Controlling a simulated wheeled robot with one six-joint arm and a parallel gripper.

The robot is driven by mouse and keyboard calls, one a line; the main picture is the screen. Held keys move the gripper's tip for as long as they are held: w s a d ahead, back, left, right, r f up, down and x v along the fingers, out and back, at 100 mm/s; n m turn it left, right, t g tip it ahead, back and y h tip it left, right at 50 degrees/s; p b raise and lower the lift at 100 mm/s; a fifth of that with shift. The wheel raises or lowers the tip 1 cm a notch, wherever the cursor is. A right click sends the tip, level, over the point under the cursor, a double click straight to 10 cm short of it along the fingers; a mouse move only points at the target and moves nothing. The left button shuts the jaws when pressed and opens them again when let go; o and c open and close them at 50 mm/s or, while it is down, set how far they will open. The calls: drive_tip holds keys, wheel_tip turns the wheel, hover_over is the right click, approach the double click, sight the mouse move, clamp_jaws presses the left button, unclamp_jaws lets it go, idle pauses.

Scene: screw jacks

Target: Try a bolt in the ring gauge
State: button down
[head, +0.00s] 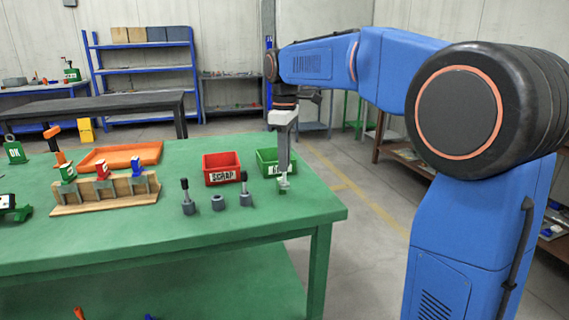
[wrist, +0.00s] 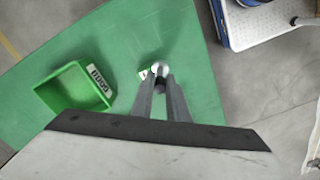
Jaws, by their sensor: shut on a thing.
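My gripper (head: 284,178) points down over the right part of the green table, beside the green bin. In the wrist view its fingers (wrist: 160,84) are shut on a small dark piece, probably a bolt; the fingers hide most of it. A pale round piece with a white mark, perhaps the ring gauge (wrist: 156,68), shows just at the fingertips; it is a small pale block (head: 284,187) in the head view. I cannot tell whether the bolt is in it or above it. Two dark screw jacks (head: 187,198) (head: 245,190) stand upright, with a short dark body (head: 218,203) between them.
A red bin (head: 221,169) marked SCRAP and a green bin (head: 268,161) stand behind; the green one (wrist: 75,88) lies left in the wrist view. A wooden rack (head: 105,197) with coloured pieces and an orange tray (head: 122,156) are at left. The table's front right is clear.

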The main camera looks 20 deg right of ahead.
drive_tip(key=shift+r, duration=2.5)
